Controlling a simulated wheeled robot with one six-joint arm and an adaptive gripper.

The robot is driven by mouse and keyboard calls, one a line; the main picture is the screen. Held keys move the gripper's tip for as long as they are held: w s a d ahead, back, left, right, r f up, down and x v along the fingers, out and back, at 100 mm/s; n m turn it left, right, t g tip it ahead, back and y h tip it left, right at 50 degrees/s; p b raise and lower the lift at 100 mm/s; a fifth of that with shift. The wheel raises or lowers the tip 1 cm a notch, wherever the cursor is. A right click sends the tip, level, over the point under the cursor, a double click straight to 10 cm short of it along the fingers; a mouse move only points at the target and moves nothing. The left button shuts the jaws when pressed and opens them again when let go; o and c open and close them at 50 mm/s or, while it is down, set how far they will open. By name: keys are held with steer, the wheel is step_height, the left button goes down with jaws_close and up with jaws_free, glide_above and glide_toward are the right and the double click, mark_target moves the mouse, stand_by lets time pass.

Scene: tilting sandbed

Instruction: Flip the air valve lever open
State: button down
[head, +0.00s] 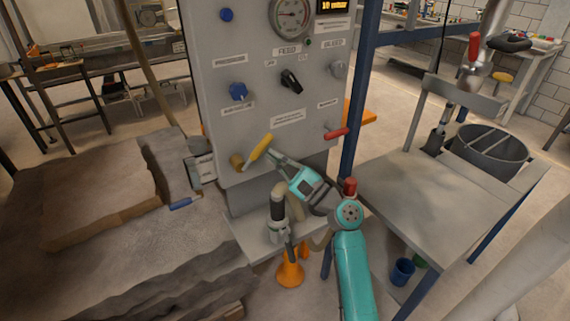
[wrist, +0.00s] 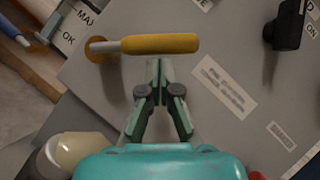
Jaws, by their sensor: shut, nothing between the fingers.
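A lever with a yellow handle (head: 261,147) sits low on the left of the grey control panel (head: 225,120). It slants up and right from a brass pivot (head: 236,161). In the wrist view the yellow handle (wrist: 160,44) lies nearly level, with its brass pivot (wrist: 97,48) at the left end. My gripper (head: 270,154) is shut and empty, close beside the handle. In the wrist view my gripper's fingertips (wrist: 159,66) are just below the middle of the handle; I cannot tell if they touch it.
A red lever (head: 336,133) is at the panel's lower right. A black knob (head: 291,80), a blue knob (head: 238,91) and a gauge (head: 291,16) sit higher. A sandbed (head: 100,190) is at left, a metal table (head: 440,200) at right. A blue post (head: 358,100) stands beside the panel.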

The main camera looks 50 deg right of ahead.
mark_target(263, 146)
steer(key=shift+w+a+r+n+g+y, duration=0.1)
steer(key=shift+a+r+n+g+y, duration=0.25)
steer(key=shift+r+n, duration=0.4)
stand_by(0.3)
steer(key=r+n+g, duration=0.1)
steer(key=n, duration=0.1)
steer(key=a+n+g+y, duration=0.1)
steer(key=n, duration=0.1)
steer(key=shift+w+r, duration=0.15)
steer(key=shift+r, duration=0.2)
steer(key=shift+w+a+r+n+g, duration=0.15)
steer(key=shift+a+r+n+g, duration=0.3)
steer(key=shift+n, duration=0.35)
steer(key=shift+w+a+r+n+g, duration=0.1)
steer(key=shift+a+r+n+g, duration=0.1)
steer(key=shift+a+n+g, duration=0.5)
steer(key=shift+w+a+r+n+g, duration=0.15)
steer(key=shift+a+r+n+g, duration=0.2)
steer(key=shift+n, duration=0.6)
